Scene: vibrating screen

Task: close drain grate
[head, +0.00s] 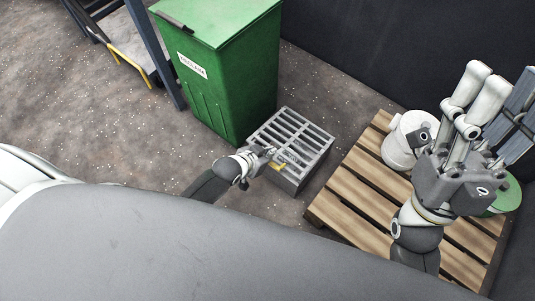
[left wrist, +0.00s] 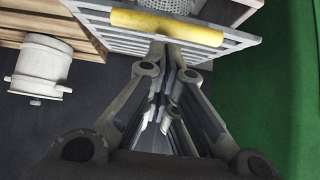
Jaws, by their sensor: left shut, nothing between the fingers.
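The drain grate (head: 298,130) is a grey slatted metal panel on a low box-like drain on the floor. Behind the slats a perforated surface shows. In that view the grate looks tilted, but I cannot tell how far it is raised. My left gripper (head: 270,153) is shut and empty, with its fingertips close to the handle; contact is unclear. My right gripper (head: 498,88) is raised over the pallet at the right, well away from the grate; its finger opening is unclear.
A green bin (head: 222,75) stands just behind and left of the drain. A wooden pallet (head: 350,190) at the right carries a white bucket (head: 398,150) and a green-lidded container (head: 507,195). A cart (head: 135,62) and blue post stand at the upper left. Bare floor lies left of the bin.

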